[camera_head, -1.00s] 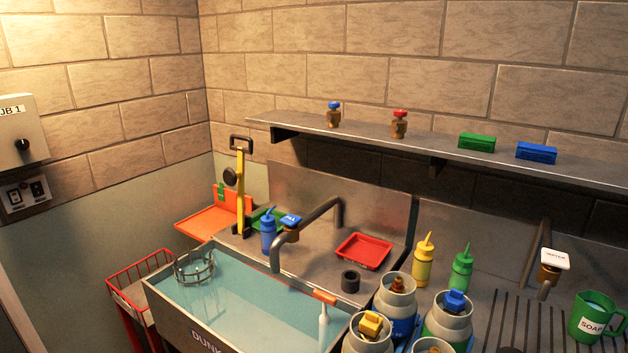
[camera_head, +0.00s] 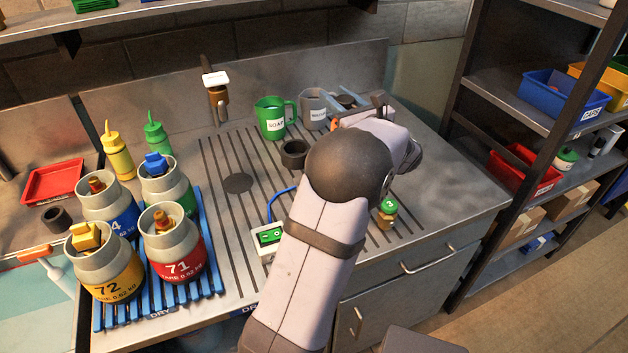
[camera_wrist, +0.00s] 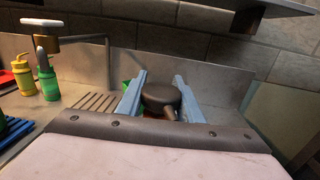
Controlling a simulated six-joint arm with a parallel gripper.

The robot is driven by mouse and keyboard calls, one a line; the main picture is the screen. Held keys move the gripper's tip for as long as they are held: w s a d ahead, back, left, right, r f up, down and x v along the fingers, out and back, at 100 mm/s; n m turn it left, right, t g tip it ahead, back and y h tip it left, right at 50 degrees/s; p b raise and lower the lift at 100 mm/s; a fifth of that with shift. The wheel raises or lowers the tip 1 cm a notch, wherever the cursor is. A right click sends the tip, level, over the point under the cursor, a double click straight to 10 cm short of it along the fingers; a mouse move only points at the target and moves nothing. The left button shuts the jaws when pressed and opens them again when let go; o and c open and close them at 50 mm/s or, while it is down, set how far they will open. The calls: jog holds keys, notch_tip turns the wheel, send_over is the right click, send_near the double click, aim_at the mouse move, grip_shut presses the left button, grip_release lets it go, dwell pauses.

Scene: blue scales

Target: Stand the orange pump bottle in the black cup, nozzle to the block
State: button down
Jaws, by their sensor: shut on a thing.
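My gripper (camera_head: 350,100) reaches over the back right of the drainboard, partly hidden by my own arm. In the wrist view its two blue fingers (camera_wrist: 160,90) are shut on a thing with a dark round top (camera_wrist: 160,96). A little orange (camera_head: 334,125) shows there in the head view, so it is probably the orange pump bottle; its body and nozzle direction are hidden. A black cup (camera_head: 294,153) stands on the ribbed drainboard, left of and nearer than the gripper. Another short dark cup (camera_head: 57,219) stands by the sink. I cannot tell which thing is the block.
A green SOAP mug (camera_head: 272,120) and a grey mug (camera_head: 313,108) stand close behind the black cup. A small green-topped brass item (camera_head: 387,212) sits right of my arm. Several numbered canisters (camera_head: 170,250) stand on a blue rack (camera_head: 209,255). The right counter (camera_head: 455,185) is clear.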

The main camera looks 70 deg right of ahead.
notch_tip(320, 180, down, 9)
jog(key=p, duration=0.1)
jog(key=shift+f, duration=0.15)
dwell(0.5)
jog(key=shift+f, duration=0.1)
jog(key=c, duration=1.7)
grip_release()
jog(key=shift+f, duration=0.2)
jog(key=o, duration=0.5)
jog(key=shift+r, duration=0.15)
jog(key=b+v, duration=0.1)
jog(key=v, duration=0.6)
jog(key=shift+s+a+b, duration=0.15)
jog(key=shift+b, duration=0.25)
jog(key=o, duration=0.4)
